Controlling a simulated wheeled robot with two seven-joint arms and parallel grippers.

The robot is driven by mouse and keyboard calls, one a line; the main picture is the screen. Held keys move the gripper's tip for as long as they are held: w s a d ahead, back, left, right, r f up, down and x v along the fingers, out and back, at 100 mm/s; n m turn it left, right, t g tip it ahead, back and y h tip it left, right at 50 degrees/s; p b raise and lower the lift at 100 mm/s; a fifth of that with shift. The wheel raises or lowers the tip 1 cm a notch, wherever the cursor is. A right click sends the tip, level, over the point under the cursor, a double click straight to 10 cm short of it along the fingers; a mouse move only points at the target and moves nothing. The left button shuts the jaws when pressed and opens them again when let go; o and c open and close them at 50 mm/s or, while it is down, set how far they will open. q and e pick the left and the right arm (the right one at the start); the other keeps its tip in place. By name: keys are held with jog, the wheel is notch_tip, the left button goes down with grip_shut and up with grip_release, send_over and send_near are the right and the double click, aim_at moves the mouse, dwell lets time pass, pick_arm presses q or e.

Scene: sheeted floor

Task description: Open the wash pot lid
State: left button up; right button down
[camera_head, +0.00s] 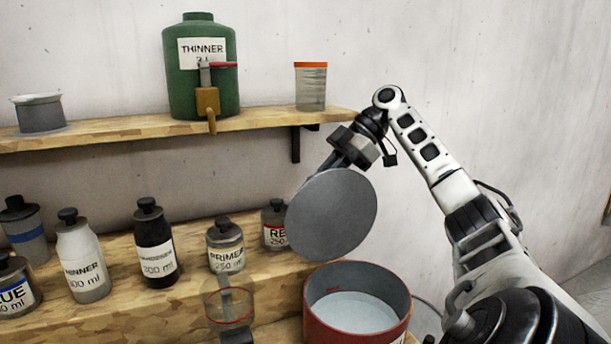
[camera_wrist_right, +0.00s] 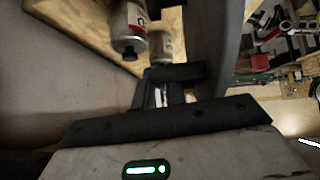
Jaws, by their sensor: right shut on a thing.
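The wash pot (camera_head: 397,333) is a red round pot at the lower middle right of the head view. Its top is open and a pale grey surface shows inside. The grey round lid (camera_head: 331,215) is held tilted, nearly on edge, above and left of the pot and apart from it. My right gripper (camera_head: 345,160) is shut at the lid's upper edge; its fingertips are partly hidden behind the disc. In the right wrist view, the gripper (camera_wrist_right: 165,95) and the dark lid (camera_wrist_right: 215,50) show close up. My left gripper is not in view.
Several bottles, including thinner (camera_head: 84,262) and primer (camera_head: 225,245), stand on the lower wooden shelf. A clear cup (camera_head: 229,304) stands left of the pot. The upper shelf (camera_head: 120,136) holds a green thinner jug (camera_head: 180,85).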

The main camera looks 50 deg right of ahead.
jog(key=shift+w+d+f, duration=0.1)
jog(key=shift+w+f, duration=0.05)
dwell(0.3)
jog(key=c, duration=1.5)
grip_release()
jog(key=shift+o, duration=0.2)
